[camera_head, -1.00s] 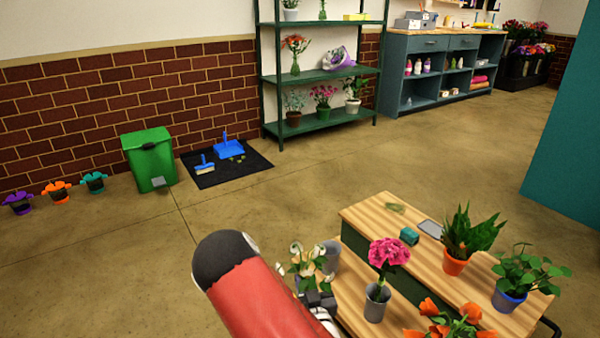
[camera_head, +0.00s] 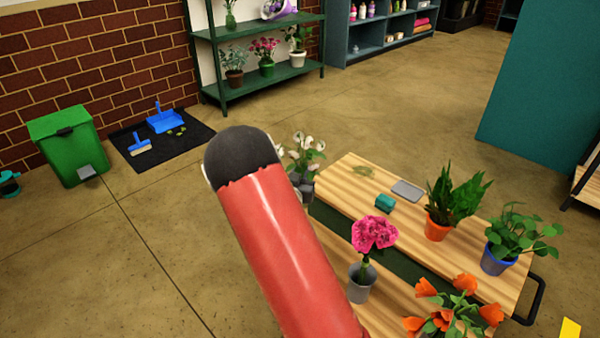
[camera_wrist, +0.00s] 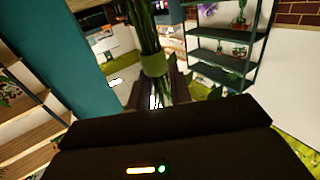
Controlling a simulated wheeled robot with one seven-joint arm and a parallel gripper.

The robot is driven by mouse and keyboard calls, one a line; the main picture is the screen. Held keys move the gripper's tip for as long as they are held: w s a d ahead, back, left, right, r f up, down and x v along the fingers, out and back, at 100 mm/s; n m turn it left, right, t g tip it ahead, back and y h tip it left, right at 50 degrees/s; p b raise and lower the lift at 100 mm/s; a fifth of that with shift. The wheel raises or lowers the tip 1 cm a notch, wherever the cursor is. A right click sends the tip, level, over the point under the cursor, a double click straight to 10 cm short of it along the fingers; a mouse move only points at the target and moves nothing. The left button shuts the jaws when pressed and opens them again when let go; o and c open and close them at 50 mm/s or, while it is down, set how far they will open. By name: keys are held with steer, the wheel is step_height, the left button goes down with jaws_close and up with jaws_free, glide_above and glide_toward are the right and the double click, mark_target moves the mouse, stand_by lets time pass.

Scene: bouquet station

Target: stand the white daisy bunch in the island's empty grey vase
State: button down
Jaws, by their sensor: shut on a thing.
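The white daisy bunch (camera_head: 302,148) shows its pale blooms and leaves above my gripper (camera_head: 304,188), beside the island's far left corner. In the wrist view, its green stems with a light green band (camera_wrist: 154,64) stand between the jaws of my gripper (camera_wrist: 158,98), which is shut on them. The wooden island (camera_head: 340,190) has a raised top and a lower front shelf. The empty grey vase is not visible now; my red arm covers that part of the island.
A grey vase with pink flowers (camera_head: 361,284) stands on the lower shelf. Orange flowers (camera_head: 455,312), a fern in an orange pot (camera_head: 438,228), a leafy plant in a blue pot (camera_head: 498,260) and a teal block (camera_head: 385,203) are nearby. Open floor lies left.

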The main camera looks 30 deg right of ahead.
steer(key=shift+f+b, duration=2.2)
steer(key=shift+f, duration=3)
step_height(320, 180, down, 5)
steer(key=b, duration=0.5)
steer(key=shift+f, duration=0.55)
steer(key=c, duration=1.2)
jaws_free()
